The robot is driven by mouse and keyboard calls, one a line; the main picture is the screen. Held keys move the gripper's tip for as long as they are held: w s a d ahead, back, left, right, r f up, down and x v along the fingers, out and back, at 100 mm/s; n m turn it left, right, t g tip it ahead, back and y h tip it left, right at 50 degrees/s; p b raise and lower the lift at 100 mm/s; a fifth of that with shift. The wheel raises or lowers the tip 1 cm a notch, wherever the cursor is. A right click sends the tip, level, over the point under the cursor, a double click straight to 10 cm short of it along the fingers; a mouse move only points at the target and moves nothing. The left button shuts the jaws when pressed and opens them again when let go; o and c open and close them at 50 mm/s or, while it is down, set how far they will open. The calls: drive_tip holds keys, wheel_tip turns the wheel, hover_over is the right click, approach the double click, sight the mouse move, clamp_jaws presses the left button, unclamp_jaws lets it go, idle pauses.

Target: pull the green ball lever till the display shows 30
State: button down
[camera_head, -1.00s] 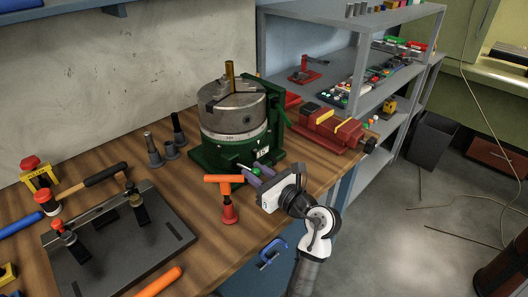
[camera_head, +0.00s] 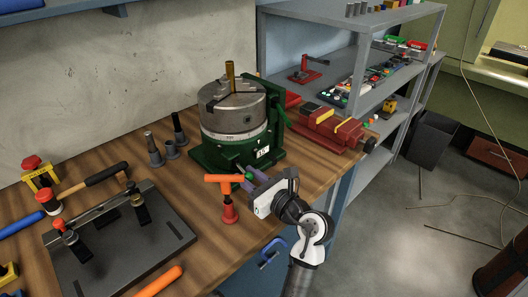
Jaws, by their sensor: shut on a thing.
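The green rotary table (camera_head: 212,157) stands on the wooden bench, with a grey chuck (camera_head: 233,112) on top. A small white display (camera_head: 263,152) on its front carries dark digits, too small to read surely. The green ball (camera_head: 249,176) of the lever sits low at the front of the base. The fingers hide most of the ball and the lever's rod.
An orange T-handled tool (camera_head: 228,200) stands upright just left of my gripper, very close to the fingers. A red vise (camera_head: 325,130) is to the right. A dark plate with clamps (camera_head: 120,245) lies at the left front.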

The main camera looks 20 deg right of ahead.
drive_tip(key=shift+a, duration=0.65)
drive_tip(key=shift+d, duration=0.15)
